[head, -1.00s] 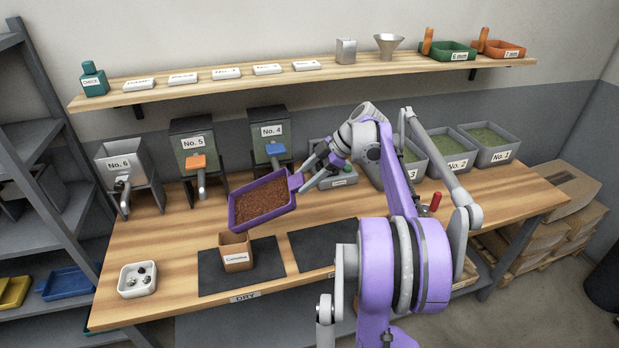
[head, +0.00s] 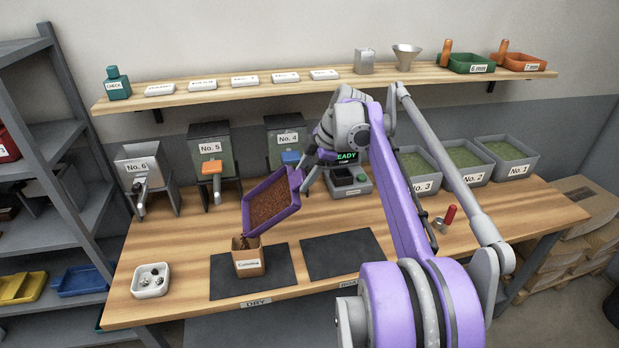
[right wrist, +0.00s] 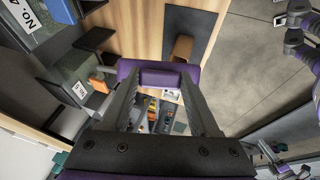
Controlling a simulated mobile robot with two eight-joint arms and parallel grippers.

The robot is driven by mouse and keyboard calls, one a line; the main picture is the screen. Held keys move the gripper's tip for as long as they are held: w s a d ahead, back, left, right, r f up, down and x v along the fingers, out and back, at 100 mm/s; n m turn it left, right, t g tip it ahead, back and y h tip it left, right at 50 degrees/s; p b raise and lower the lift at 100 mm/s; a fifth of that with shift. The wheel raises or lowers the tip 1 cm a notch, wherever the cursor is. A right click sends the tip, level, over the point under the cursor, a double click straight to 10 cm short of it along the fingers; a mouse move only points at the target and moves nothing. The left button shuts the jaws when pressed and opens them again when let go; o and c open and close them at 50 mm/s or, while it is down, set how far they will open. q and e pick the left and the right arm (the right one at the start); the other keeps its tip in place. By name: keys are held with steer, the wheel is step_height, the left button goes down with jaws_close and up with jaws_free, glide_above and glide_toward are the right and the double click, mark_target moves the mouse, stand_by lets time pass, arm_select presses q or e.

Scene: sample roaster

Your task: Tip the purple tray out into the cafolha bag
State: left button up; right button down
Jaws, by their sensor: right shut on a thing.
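The purple tray (head: 272,200) holds reddish-brown granules and is tilted, its low corner over the open brown cafolha bag (head: 249,262). Some granules show at the bag's mouth, below the tray's corner. The bag stands upright on the left dark mat. My right gripper (head: 306,181) is shut on the tray's handle at the tray's right end. In the right wrist view the fingers (right wrist: 162,100) reach to the purple tray (right wrist: 190,76), and the brown bag (right wrist: 183,47) shows beyond it.
A white dish (head: 150,281) with a few small pieces stands left of the mat (head: 225,282). A second dark mat (head: 345,254) lies bare to the right. Bins No. 6 (head: 140,168), No. 5 and No. 4 stand behind, and a device (head: 347,180) with a lit display.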

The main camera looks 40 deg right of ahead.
steer(key=shift+w+a+r, duration=0.1)
steer(key=shift+a+r, duration=0.2)
steer(key=shift+r, duration=0.05)
arm_select(q)
steer(key=shift+g, duration=0.3)
steer(key=shift+s+f+b, duration=0.4)
steer(key=shift+f+b, duration=0.05)
steer(key=shift+f, duration=0.2)
steer(key=shift+s+f+b, duration=0.4)
steer(key=shift+f+b, duration=0.05)
steer(key=shift+f, duration=0.25)
steer(key=shift+s+f+b, duration=0.4)
steer(key=shift+f+b, duration=0.05)
steer(key=shift+f, duration=0.2)
arm_select(e)
steer(key=w+a+n+g+h, duration=0.1)
steer(key=a+h, duration=0.3)
steer(key=a, duration=0.4)
steer(key=w+a+n+g+h, duration=0.1)
steer(key=w+a+h, duration=0.3)
steer(key=a, duration=0.4)
steer(key=w+a+r+g+h, duration=0.1)
steer(key=w+a+h, duration=0.2)
steer(key=a, duration=0.6)
steer(key=shift+w+n+h, duration=0.25)
steer(key=shift+n+h, duration=0.15)
steer(key=shift+h, duration=0.4)
steer(key=shift+a+r, duration=0.1)
steer(key=shift+r, duration=0.05)
